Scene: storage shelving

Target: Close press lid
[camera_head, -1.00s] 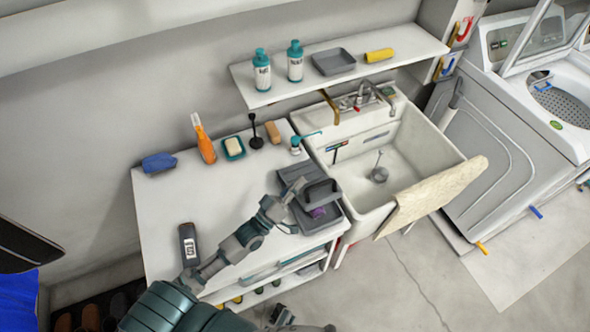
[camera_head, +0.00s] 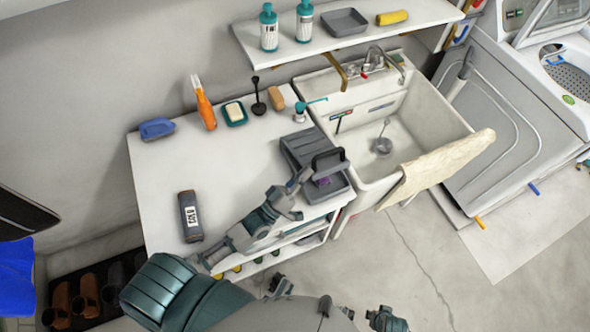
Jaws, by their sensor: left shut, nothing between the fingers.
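The grey press (camera_head: 334,192) sits on the right end of the white table, beside the sink. It has a ribbed grey plate (camera_head: 299,148) at the back and a dark handle (camera_head: 330,158) above the front part. Something purple (camera_head: 322,182) shows below the handle, so the press looks at least partly open; the lid's exact angle is hard to tell. My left gripper (camera_head: 303,177) is shut and empty at the press's left side, close to the handle. I cannot tell whether it touches. My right gripper (camera_head: 385,319) is low at the bottom edge, away from the press, its fingers unclear.
A blue cloth-like item (camera_head: 157,128), orange spray bottle (camera_head: 204,104), soap dish (camera_head: 235,113) and plunger (camera_head: 258,97) line the table's back. The sink (camera_head: 405,125) adjoins on the right, with a beige towel (camera_head: 440,167).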

